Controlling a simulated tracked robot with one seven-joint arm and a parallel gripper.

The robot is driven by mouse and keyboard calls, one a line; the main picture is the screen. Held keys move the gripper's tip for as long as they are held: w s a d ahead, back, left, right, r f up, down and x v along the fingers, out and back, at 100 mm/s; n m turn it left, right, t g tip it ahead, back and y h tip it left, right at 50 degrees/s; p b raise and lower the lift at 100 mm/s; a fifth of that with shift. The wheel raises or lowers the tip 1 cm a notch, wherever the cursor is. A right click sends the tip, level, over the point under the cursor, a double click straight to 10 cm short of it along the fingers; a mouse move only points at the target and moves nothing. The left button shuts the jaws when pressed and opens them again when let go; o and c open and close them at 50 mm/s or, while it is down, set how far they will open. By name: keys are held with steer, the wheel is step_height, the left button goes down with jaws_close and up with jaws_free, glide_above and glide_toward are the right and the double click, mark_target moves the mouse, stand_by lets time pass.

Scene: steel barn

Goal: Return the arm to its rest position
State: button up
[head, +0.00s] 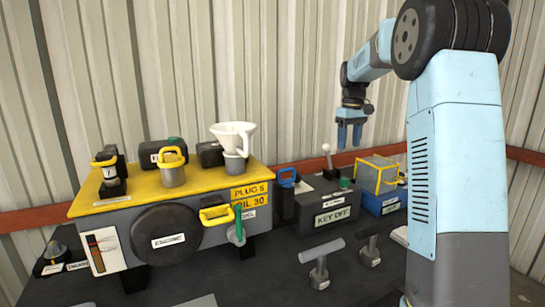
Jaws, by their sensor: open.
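My gripper (349,136) hangs at the end of my light blue arm in the head view, fingers pointing down. Its two blue fingers are apart and nothing shows between them. It is in front of the ribbed wall, above the area between the grey "KEY OFF" box (333,218) and the yellow-framed clear box (378,174). It appears clear of both. The arm's upper link rises at the right and bends over at a dark joint near the top of the picture.
A grey engine block (187,246) with a yellow top stands at the left, bearing a white funnel (234,135) and yellow-handled parts. A T-shaped grey stand (318,265) is on the dark bench (250,284). A ribbed metal wall (300,70) closes off the back.

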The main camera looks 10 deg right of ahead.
steer(key=s+a+r+m+t, duration=0.1)
steer(key=s+a+r, duration=0.25)
steer(key=s, duration=0.65)
steer(key=s+a+r+m+t, duration=0.15)
steer(key=s+a, duration=0.25)
steer(key=s, duration=0.6)
steer(key=s+a+f+t, duration=0.1)
steer(key=s+f, duration=0.2)
steer(key=s, duration=0.7)
steer(key=s+a+f+m+t, duration=0.1)
steer(key=s+a+f+t, duration=0.1)
steer(key=s, duration=0.8)
steer(key=shift+s+f, duration=0.15)
steer(key=shift+f, duration=0.75)
steer(key=shift+m, duration=0.25)
steer(key=shift+c, duration=0.3)
